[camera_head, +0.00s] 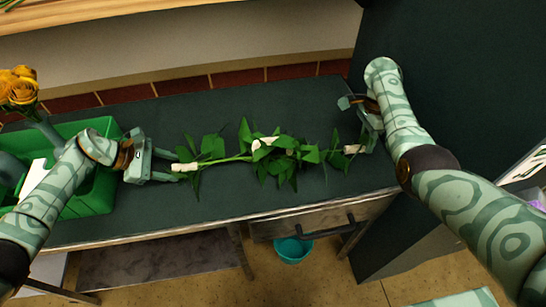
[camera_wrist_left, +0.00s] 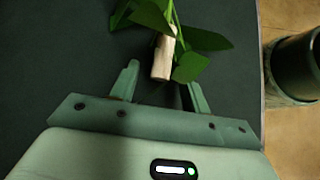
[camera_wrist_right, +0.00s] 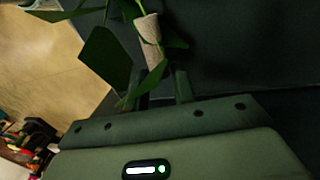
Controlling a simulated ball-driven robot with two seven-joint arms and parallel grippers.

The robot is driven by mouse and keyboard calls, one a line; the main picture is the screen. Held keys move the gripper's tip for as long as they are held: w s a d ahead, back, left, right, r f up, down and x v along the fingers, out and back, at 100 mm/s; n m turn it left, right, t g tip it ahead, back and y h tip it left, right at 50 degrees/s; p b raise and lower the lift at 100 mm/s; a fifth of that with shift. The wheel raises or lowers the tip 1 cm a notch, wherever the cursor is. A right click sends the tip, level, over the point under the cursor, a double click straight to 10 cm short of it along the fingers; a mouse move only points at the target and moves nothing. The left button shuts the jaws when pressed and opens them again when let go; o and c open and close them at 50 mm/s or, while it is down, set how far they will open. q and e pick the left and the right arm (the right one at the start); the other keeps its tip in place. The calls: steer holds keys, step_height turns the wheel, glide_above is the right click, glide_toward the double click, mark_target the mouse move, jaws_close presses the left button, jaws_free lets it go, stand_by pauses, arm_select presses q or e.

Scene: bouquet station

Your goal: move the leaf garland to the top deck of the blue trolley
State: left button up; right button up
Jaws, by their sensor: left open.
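The leaf garland (camera_head: 285,155) lies across the dark table (camera_head: 225,205), a green stem with several leaves and a pale wrapped grip at each end. My left gripper (camera_head: 174,168) is open at its left end. In the left wrist view the left grip (camera_wrist_left: 163,60) is between and just ahead of the open fingers. My right gripper (camera_head: 365,130) is at the right end, its fingers apart. In the right wrist view the right grip (camera_wrist_right: 150,40) shows beyond the fingers, partly behind leaves. I cannot make out the blue trolley for certain.
A green crate (camera_head: 95,200) stands on the table's left, partly behind my left arm, with orange flowers (camera_head: 18,88) near it. A dark cabinet (camera_head: 450,60) rises at right. A teal bucket (camera_head: 293,250) stands below the table. A pale teal surface (camera_head: 460,299) shows at lower right.

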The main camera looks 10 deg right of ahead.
arm_select(q)
steer(key=shift+x, duration=1)
arm_select(e)
steer(key=shift+s+f, duration=0.25)
steer(key=shift+f, duration=1.05)
arm_select(q)
steer(key=c, duration=0.4)
arm_select(e)
steer(key=c, duration=0.4)
arm_select(q)
jaws_close()
arm_select(e)
jaws_close()
arm_select(q)
steer(key=shift+r, duration=0.1)
